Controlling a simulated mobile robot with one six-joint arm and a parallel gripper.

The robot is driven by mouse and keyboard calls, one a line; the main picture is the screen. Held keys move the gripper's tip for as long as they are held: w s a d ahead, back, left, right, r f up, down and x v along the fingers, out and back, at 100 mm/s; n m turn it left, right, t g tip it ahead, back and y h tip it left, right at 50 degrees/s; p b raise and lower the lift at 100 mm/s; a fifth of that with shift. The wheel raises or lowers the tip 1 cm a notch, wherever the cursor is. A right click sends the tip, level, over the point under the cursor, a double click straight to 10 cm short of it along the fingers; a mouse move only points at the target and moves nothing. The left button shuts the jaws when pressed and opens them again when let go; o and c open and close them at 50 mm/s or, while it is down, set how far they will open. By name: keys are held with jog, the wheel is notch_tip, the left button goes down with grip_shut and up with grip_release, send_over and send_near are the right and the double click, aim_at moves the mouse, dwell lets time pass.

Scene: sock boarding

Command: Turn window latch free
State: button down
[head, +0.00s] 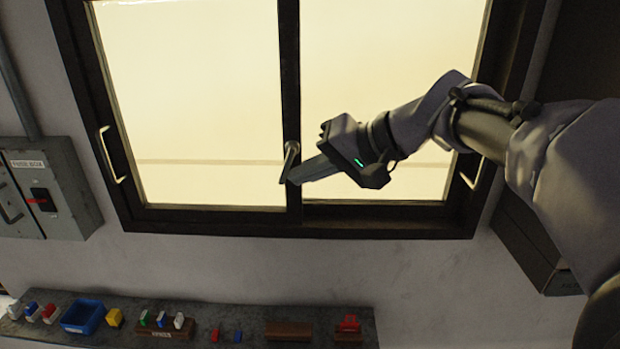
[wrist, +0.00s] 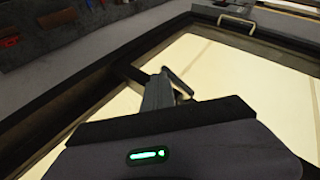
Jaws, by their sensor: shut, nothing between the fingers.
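The window latch (head: 289,160) is a small grey metal lever on the dark middle stile of the window (head: 289,70). In the head view its lever slants down and to the left. My gripper (head: 290,181) is shut and empty, with its fingertips right at the latch's lower part, coming from the right. In the wrist view the latch (wrist: 178,83) shows just beyond and to the right of the tips of my gripper (wrist: 160,78). I cannot tell whether the fingers touch the lever.
Metal pull handles sit on the left (head: 110,155) and right (head: 472,170) sides of the window frame. A grey fuse box (head: 65,180) hangs on the left wall. Below, a shelf (head: 240,310) holds a blue bin (head: 83,317) and several small coloured pieces.

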jog(key=a+m+y+b, duration=0.1)
jog(key=y+b, duration=0.1)
jog(key=b, duration=0.4)
jog(key=f+t+y+b, duration=0.1)
jog(key=y+b, duration=0.2)
jog(key=b, duration=0.4)
jog(key=a+f+m+t+y+b, duration=0.1)
jog(key=y+b, duration=0.1)
jog(key=b, duration=0.4)
jog(key=shift+a+m, duration=0.3)
jog(key=shift+a, duration=0.05)
jog(key=r+y+b, duration=0.1)
jog(key=b, duration=0.1)
jog(key=a+m+t+y+b, duration=0.1)
jog(key=b, duration=0.1)
jog(key=shift+r+t, duration=0.3)
jog(key=shift+r, duration=0.05)
jog(key=b, duration=0.4)
send_near(283, 175)
notch_tip(283, 175, down, 4)
jog(key=d, duration=0.1)
jog(key=shift+s+d+r, duration=0.1)
jog(key=shift+s+r, duration=0.05)
jog(key=shift+r, duration=0.05)
